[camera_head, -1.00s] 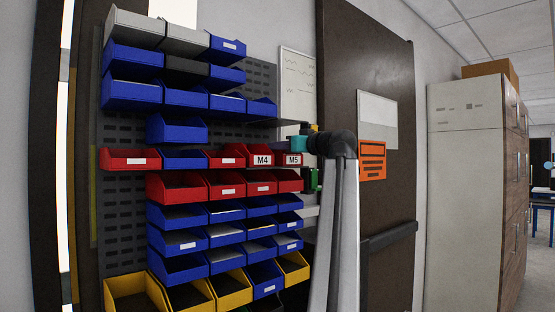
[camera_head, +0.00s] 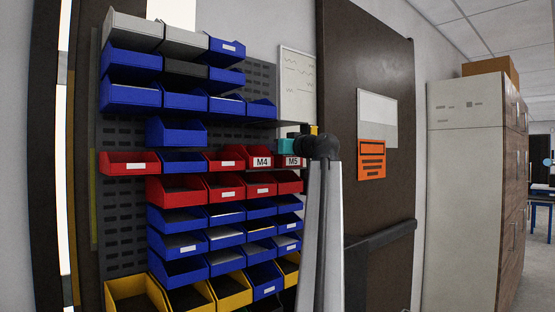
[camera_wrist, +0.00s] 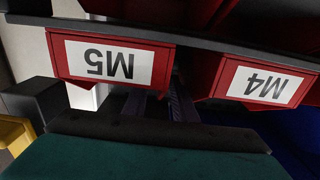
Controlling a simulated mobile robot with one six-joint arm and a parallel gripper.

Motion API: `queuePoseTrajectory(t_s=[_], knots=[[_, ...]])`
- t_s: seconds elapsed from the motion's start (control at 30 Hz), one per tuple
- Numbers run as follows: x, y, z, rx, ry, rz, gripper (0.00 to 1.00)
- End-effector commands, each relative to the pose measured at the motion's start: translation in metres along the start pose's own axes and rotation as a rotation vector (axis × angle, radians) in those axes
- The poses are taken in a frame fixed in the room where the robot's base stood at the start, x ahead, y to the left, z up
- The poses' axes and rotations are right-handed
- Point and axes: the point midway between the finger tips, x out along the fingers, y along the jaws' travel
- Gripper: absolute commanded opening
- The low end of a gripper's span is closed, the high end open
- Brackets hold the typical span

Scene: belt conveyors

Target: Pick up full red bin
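A red bin labelled M5 (camera_head: 293,161) hangs on the rack, at the right end of a row. It shows upside down in the wrist view (camera_wrist: 60,58), left of a red bin labelled M4 (camera_wrist: 236,82). The M4 bin (camera_head: 262,162) sits just left of M5 in the head view. More red bins (camera_head: 183,189) sit around and below them; their contents are hard to make out. My gripper (camera_head: 286,145) is at the right end of the rack, close to the M5 bin. Its fingers cannot be made out clearly, and I cannot tell whether it touches the bin.
Blue bins (camera_head: 178,131) fill rows above and below the red ones. Yellow bins (camera_head: 136,296) are at the bottom and grey bins (camera_head: 136,27) at the top. A brown door (camera_head: 370,60) with a handle bar (camera_head: 385,237) stands right of the rack, beyond my arm.

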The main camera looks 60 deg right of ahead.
Motion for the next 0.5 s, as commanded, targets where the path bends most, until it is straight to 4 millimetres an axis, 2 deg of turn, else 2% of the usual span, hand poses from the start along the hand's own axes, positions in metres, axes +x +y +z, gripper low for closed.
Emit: queuePoseTrajectory(t_s=[0.13,0.5], knots=[[0.0098,-0.0002,-0.0002,0.0,-0.001,0.0,0.25],[0.0105,-0.0006,0.0006,0.0,0.0,0.0,0.25]])
